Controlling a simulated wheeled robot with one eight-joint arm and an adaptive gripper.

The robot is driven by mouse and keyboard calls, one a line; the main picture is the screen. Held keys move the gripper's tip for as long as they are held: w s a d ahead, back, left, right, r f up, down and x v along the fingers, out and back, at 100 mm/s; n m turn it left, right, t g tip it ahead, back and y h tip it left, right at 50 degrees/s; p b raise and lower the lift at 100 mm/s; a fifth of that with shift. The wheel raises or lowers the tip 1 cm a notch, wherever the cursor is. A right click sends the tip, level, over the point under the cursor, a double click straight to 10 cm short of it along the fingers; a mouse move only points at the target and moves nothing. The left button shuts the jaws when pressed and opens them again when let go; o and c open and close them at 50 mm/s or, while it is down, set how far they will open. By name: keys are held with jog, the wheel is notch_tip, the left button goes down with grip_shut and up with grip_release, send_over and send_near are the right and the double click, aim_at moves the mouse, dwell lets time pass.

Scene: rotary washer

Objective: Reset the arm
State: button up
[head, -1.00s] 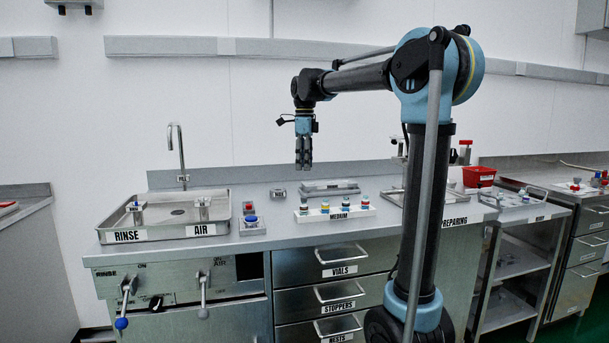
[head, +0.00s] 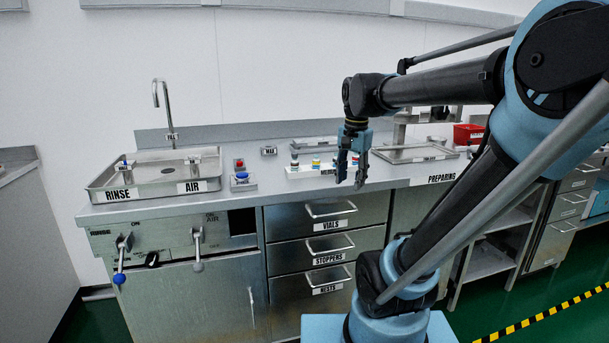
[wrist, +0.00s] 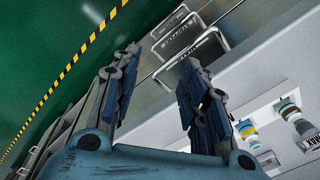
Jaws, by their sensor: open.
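My gripper (head: 349,182) hangs from my arm in front of the counter, in the head view. Its fingers point down near the counter's front edge, apart and with nothing between them. In the wrist view my gripper (wrist: 155,75) shows two blue and grey fingers spread, with drawer handles and the floor beyond. Behind it in the head view is a white rack (head: 300,172) with several small vials, partly hidden by the fingers.
A rinse tray (head: 150,197) with a tap (head: 163,110) is at the left. A red and blue button box (head: 241,180) stands beside it. Drawers (head: 330,245) fill the front. A red bin (head: 468,134) is at the back right. Green floor (head: 530,300) lies open at the right.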

jog(key=s+d+f+n, duration=0.2)
jog(key=s+f+n, duration=0.2)
jog(key=s+f, duration=0.2)
jog(key=s+d+f+n+t, duration=0.1)
jog(key=s+d+f+n, duration=0.2)
jog(key=s+f, duration=0.4)
notch_tip(320, 180, down, 4)
jog(key=shift+d+n, duration=0.2)
jog(key=shift+n, duration=0.3)
